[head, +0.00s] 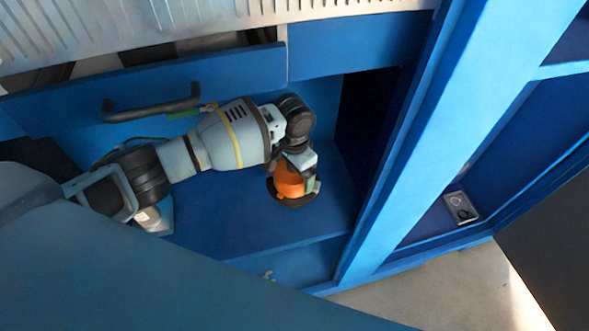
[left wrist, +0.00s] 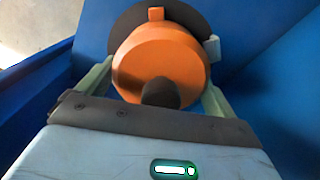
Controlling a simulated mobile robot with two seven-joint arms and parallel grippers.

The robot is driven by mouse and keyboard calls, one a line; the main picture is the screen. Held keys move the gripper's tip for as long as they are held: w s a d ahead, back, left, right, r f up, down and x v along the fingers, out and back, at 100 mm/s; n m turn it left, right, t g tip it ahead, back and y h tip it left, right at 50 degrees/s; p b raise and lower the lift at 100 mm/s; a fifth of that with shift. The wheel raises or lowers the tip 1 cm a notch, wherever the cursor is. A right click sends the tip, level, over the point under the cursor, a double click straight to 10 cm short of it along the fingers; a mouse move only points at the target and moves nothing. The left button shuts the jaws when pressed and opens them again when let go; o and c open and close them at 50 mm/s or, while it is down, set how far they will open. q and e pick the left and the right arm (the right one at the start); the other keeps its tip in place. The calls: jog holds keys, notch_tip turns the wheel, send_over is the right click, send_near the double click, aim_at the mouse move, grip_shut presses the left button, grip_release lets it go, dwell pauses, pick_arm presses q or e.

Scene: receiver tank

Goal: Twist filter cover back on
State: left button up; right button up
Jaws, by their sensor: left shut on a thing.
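The orange filter cover (head: 289,182) sits low inside the blue cabinet in the head view, with a dark round rim at its base. In the left wrist view the orange cover (left wrist: 160,62) fills the space between the fingers, in front of a dark disc (left wrist: 187,14). My left gripper (head: 296,184) is shut on the cover, with one pale green finger on each side. Whether the cover is seated on the disc or apart from it is hard to tell. My right gripper is not in view.
The blue cabinet shelf (head: 220,215) surrounds the arm. A drawer front with a dark handle (head: 152,105) is above the arm. A blue upright post (head: 420,140) stands to the right. A small grey switch plate (head: 460,207) is further right.

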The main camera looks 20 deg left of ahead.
pick_arm(q)
jog(key=m, duration=0.3)
jog(key=shift+m, duration=0.3)
jog(key=shift+s+d+m, duration=0.1)
jog(key=shift+m, duration=1.7)
jog(key=shift+m, duration=0.3)
jog(key=m, duration=0.3)
jog(key=shift+s, duration=0.1)
